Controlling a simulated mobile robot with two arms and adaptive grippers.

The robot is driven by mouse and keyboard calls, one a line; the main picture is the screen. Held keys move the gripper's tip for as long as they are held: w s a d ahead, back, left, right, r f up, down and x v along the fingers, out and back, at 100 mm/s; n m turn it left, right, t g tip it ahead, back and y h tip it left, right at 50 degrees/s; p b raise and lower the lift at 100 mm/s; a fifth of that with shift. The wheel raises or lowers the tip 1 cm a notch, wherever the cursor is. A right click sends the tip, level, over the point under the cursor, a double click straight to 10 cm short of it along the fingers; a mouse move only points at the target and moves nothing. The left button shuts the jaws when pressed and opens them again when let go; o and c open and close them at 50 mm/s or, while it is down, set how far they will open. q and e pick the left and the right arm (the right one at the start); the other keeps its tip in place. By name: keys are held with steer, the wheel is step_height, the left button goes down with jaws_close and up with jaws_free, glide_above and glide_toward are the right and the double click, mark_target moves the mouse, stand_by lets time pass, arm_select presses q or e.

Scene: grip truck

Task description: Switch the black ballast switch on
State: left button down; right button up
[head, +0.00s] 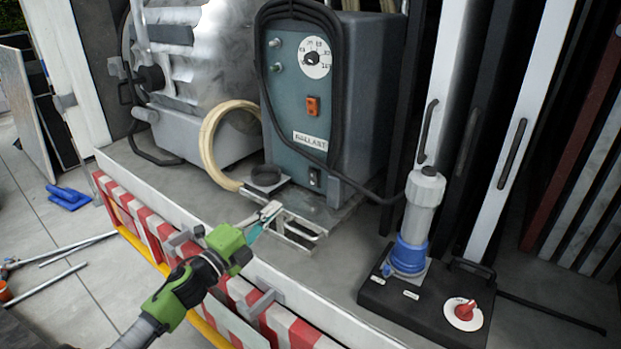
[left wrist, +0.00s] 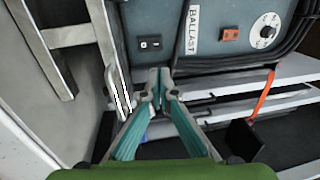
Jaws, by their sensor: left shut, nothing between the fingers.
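The blue-grey ballast box (head: 285,120) stands on the truck bed with a BALLAST label on its front. The small black switch (head: 315,178) is low on that front, below the label. It also shows in the left wrist view (left wrist: 150,43), with white marks on its face; I cannot tell its setting. My left gripper (head: 270,212) is green with teal fingers, shut and empty. Its fingertips, also in the left wrist view (left wrist: 160,82), are below and in front of the switch, apart from it. My right gripper is not in view.
An orange switch (head: 313,106) and a round dial (head: 315,58) sit higher on the box. A black cable (head: 340,181) runs past its right edge. A metal frame (head: 300,228) lies before it. A black unit (head: 405,305) with a red knob (head: 464,311) is at right.

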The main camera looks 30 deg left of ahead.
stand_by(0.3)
arm_select(q)
steer(key=p, duration=0.4)
glide_toward(313, 173)
steer(key=w, duration=0.4)
steer(key=w+r, duration=0.1)
steer(key=w, duration=0.1)
steer(key=shift+w+d, duration=0.3)
steer(key=shift+w, duration=0.2)
steer(key=shift+w+r, duration=0.2)
steer(key=shift+w, duration=0.2)
steer(key=shift+s, duration=0.1)
